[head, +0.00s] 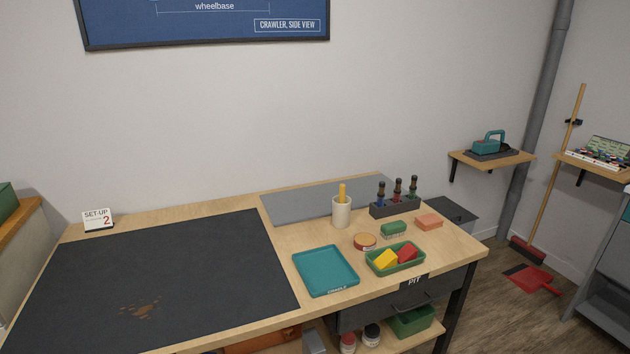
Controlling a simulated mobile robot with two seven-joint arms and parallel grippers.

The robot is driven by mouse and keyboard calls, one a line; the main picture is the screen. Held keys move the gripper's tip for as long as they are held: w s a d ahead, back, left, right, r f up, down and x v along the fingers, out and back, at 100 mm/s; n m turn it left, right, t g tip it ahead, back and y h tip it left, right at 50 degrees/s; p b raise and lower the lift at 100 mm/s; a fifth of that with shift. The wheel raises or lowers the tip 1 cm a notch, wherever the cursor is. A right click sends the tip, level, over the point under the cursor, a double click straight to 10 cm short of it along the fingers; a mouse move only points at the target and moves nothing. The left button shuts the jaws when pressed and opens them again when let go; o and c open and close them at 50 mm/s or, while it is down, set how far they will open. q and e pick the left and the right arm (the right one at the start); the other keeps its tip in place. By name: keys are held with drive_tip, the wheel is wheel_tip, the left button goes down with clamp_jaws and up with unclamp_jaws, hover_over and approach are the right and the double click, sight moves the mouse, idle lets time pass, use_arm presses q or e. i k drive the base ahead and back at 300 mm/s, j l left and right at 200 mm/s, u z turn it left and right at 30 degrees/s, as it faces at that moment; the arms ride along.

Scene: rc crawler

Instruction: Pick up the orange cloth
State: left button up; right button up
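A small salmon-orange flat block (429,222), which looks like a folded cloth, lies on the right end of the wooden workbench (290,240). It is right of a green block (393,229) and in front of a dark holder with several screwdrivers (391,208). A green tray (377,267) nearer the front edge holds a yellow piece (385,259) and a red piece (407,253). Neither of my grippers is in view.
A teal tray (325,288), a round tin (364,241) and a cream cup (342,212) stand left of the block. A black mat (190,270) with a brown smear (141,308) covers the bench's left. An orange item (262,343) shows partly underneath.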

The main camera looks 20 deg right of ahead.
sight(430, 222)
drive_tip(key=z, duration=1.3)
drive_tip(key=u, duration=1.35)
drive_tip(key=z, duration=1.35)
drive_tip(key=u, duration=0.45)
drive_tip(key=i+l+u, duration=0.2)
drive_tip(key=l+u, duration=0.2)
drive_tip(key=l, duration=0.15)
drive_tip(key=i+l+u, duration=0.2)
drive_tip(key=k+l, duration=0.05)
drive_tip(key=l, duration=0.05)
